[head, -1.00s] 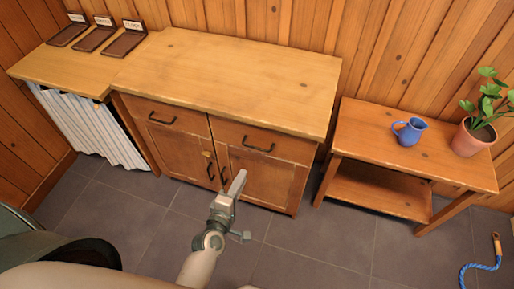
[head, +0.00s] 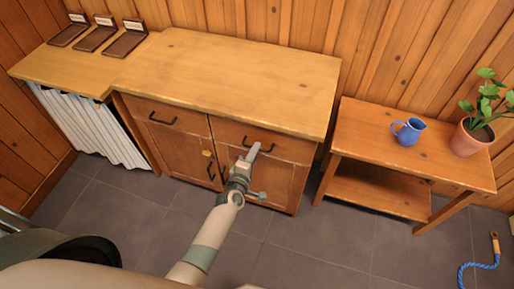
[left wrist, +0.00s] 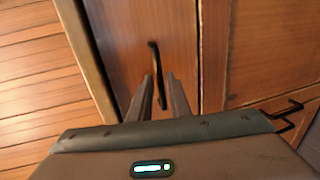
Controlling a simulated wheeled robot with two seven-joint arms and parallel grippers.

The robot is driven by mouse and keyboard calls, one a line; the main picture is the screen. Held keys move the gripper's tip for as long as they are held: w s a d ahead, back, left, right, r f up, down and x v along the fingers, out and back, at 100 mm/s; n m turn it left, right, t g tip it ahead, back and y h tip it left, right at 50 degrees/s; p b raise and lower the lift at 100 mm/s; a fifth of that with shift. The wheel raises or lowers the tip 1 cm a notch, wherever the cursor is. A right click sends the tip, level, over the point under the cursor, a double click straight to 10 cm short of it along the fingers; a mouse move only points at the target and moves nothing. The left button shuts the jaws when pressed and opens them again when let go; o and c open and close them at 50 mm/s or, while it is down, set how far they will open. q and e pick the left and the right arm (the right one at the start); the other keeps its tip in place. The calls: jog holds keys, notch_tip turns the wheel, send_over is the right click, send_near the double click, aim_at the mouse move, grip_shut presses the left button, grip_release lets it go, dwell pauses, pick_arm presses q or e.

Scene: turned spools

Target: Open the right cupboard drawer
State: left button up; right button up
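The wooden cupboard has two drawers above two doors. The right drawer (head: 285,146) is closed flush, with a dark bar handle (head: 262,147) partly hidden by my gripper. My left gripper (head: 250,152) reaches up to the front of that drawer at the handle. In the left wrist view the drawer front (left wrist: 125,40) is turned sideways and the black handle (left wrist: 154,60) lies between the tips of my open fingers (left wrist: 159,77). There is a gap between the fingers; I cannot tell whether either touches the handle. My right gripper is not in view.
The left drawer (head: 150,112) is closed, as are the doors below. A low side table (head: 350,125) at the right bears a blue jug (head: 408,132) and a potted plant (head: 474,136). A blue rope (head: 478,268) lies on the floor. The tiled floor before the cupboard is clear.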

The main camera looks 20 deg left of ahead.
pick_arm(q)
jog(key=shift+x, duration=1.15)
grip_shut()
jog(key=shift+s, duration=0.15)
jog(key=f+v, duration=0.3)
jog(key=v, duration=1)
jog(key=s+d+f+p+v, duration=0.1)
jog(key=f+v, duration=0.1)
jog(key=v, duration=1.2)
jog(key=shift+s+a+f, duration=0.3)
jog(key=shift+s+a, duration=0.15)
jog(key=shift+a, duration=0.05)
